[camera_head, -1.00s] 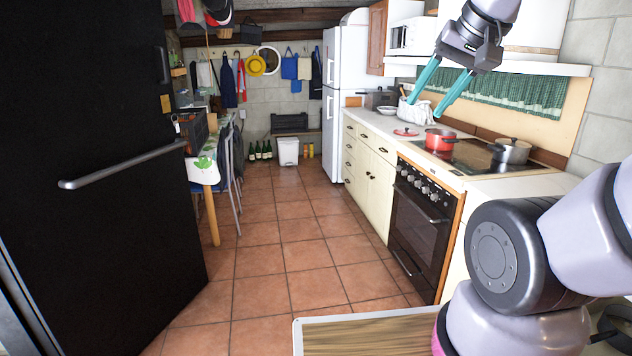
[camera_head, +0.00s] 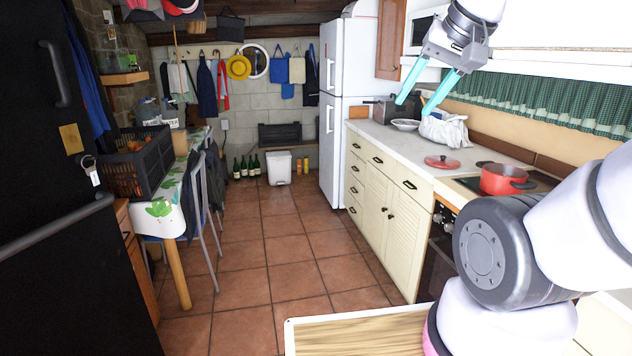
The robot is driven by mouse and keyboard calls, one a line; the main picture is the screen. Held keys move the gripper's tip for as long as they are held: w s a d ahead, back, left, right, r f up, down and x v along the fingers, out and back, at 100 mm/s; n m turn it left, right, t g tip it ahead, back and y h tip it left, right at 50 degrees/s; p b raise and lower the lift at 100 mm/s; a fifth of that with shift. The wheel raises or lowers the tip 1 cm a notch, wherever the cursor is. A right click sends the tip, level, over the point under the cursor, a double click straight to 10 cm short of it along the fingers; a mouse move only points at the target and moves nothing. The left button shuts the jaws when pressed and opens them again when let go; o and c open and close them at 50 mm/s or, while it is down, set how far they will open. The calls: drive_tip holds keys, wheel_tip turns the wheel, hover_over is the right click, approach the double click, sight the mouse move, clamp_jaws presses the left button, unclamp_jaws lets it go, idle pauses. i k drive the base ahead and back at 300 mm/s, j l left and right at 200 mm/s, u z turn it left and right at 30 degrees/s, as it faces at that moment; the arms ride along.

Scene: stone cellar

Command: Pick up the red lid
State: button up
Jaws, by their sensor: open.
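The red lid (camera_head: 442,162) lies flat on the white countertop (camera_head: 411,150), to the left of the stove. A red pot (camera_head: 503,179) without its own lid on stands on the stove just right of it. My gripper (camera_head: 421,108) has two teal fingers that are apart and empty. It hangs in the air above the counter, higher in the picture than the lid and not touching anything. My arm hides part of the stove and oven.
A white cloth bag (camera_head: 444,131) and a white plate (camera_head: 405,125) sit behind the lid. A dark toaster (camera_head: 384,110) stands by the fridge (camera_head: 345,95). A table with a black crate (camera_head: 137,165) is on the left. The tiled floor (camera_head: 259,255) between is clear.

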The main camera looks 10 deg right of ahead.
sight(441, 161)
drive_tip(key=i, duration=1.2)
drive_tip(key=i+z, duration=0.35)
drive_tip(key=i+j+z, duration=0.2)
drive_tip(key=i+z, duration=0.15)
drive_tip(key=i+j+z, duration=0.2)
drive_tip(key=z, duration=0.3)
drive_tip(key=i+j+z, duration=0.35)
drive_tip(key=z, duration=0.15)
drive_tip(key=i+j+z, duration=0.15)
drive_tip(key=j+z, duration=0.3)
drive_tip(key=i+j+z, duration=0.15)
drive_tip(key=j+z, duration=0.15)
drive_tip(key=j, duration=0.25)
drive_tip(key=j+z, duration=0.3)
drive_tip(key=j, duration=0.25)
drive_tip(key=i+j, duration=0.1)
drive_tip(key=j, duration=0.25)
